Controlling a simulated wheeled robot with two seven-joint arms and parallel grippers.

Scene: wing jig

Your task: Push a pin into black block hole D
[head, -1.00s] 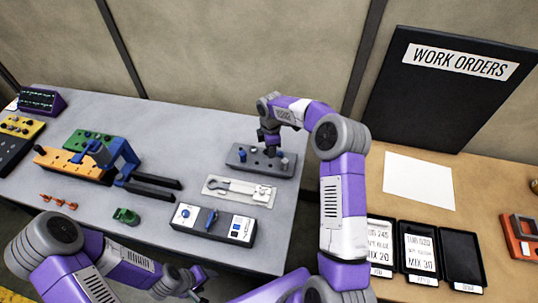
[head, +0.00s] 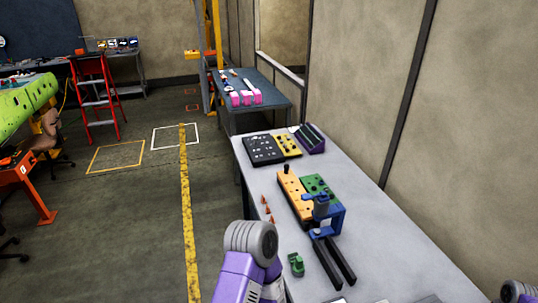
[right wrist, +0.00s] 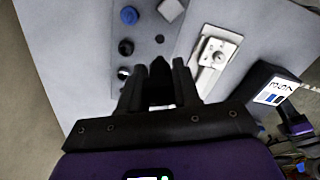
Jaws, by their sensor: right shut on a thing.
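In the head view a black block (head: 264,149) with pale marks lies at the far end of the grey table, beside a yellow block (head: 288,146) with dark knobs. Its hole letters are too small to read. In the right wrist view my right gripper (right wrist: 158,82) is shut on a dark pin-like piece (right wrist: 160,70), partly hidden by the fingers. It is over or beside a grey block (right wrist: 148,22) with a blue pin (right wrist: 129,15) and several dark round spots. I cannot tell whether the held piece touches the block. My left gripper is not in view.
On the table stand an orange block (head: 294,194) with a dark upright pin, a green block (head: 318,186), a blue clamp-like fixture with black bars (head: 333,262), small orange cones (head: 266,209) and a green piece (head: 296,265). A light plate (right wrist: 213,55) lies beside the grey block.

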